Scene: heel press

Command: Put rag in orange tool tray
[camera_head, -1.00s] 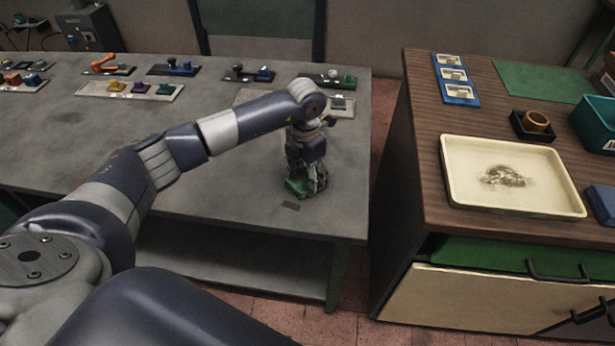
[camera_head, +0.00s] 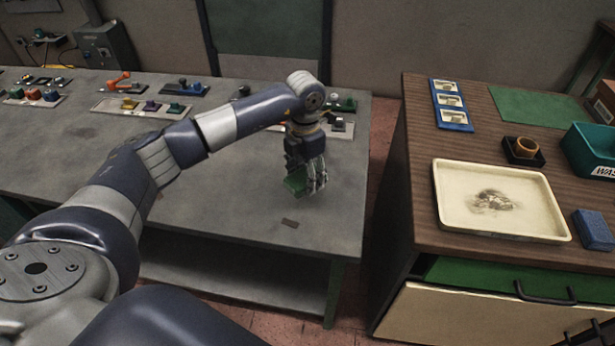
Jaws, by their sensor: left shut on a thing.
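My left gripper (camera_head: 308,190) points down over the front right part of the grey table. It is shut on a green item (camera_head: 294,186), partly hidden by the fingers. I cannot tell from its shape whether this is the rag. The item appears held a little above the tabletop. No orange tool tray shows in this view. My right gripper is not in view.
The grey table (camera_head: 220,215) has a small dark patch (camera_head: 290,223) and control panels along its back. Across a gap, the wooden bench (camera_head: 425,215) holds a cream tray (camera_head: 448,232), a teal bin (camera_head: 590,150), a blue block (camera_head: 593,230) and a green mat (camera_head: 540,106).

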